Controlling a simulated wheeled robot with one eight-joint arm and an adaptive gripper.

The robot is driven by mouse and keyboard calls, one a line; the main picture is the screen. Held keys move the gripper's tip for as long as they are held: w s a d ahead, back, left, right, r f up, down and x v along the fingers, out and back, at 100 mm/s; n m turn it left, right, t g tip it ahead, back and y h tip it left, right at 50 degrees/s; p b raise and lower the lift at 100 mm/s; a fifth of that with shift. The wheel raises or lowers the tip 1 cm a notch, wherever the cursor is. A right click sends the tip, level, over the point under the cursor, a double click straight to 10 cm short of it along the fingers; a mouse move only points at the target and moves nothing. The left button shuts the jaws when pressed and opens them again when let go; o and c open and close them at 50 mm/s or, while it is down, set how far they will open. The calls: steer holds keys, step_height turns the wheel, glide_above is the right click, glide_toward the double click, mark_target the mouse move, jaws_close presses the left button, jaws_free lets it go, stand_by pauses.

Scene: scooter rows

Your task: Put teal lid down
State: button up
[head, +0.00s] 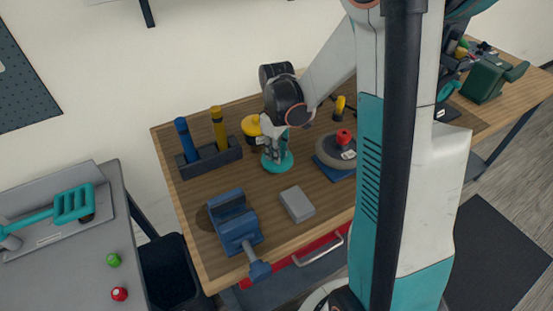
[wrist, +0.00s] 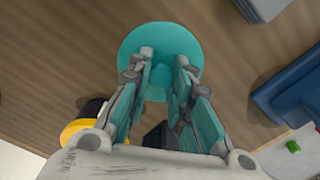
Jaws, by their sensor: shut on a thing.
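The teal lid (head: 279,163) is a round disc with a raised knob in its middle. It shows over the wooden workbench (head: 200,222) in the head view, low at the bench top. I cannot tell whether it touches the wood. My gripper (head: 274,150) points down on it. In the wrist view my gripper (wrist: 163,75) has its two fingers shut on the knob of the teal lid (wrist: 190,40). The near part of the lid is hidden behind the fingers.
A yellow-and-black object (head: 251,127) stands close behind my gripper. A round grey thing with a red knob (head: 337,149) is at the right. A grey block (head: 297,204) and a blue vise (head: 235,222) are nearer the front. A dark holder (head: 209,158) stands at the left.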

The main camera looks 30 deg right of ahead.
step_height(320, 180, down, 3)
steer(key=shift+f+b, duration=0.1)
steer(key=shift+b, duration=0.3)
steer(key=o, duration=0.9)
step_height(320, 180, up, 12)
steer(key=p, duration=0.4)
steer(key=shift+r, duration=0.2)
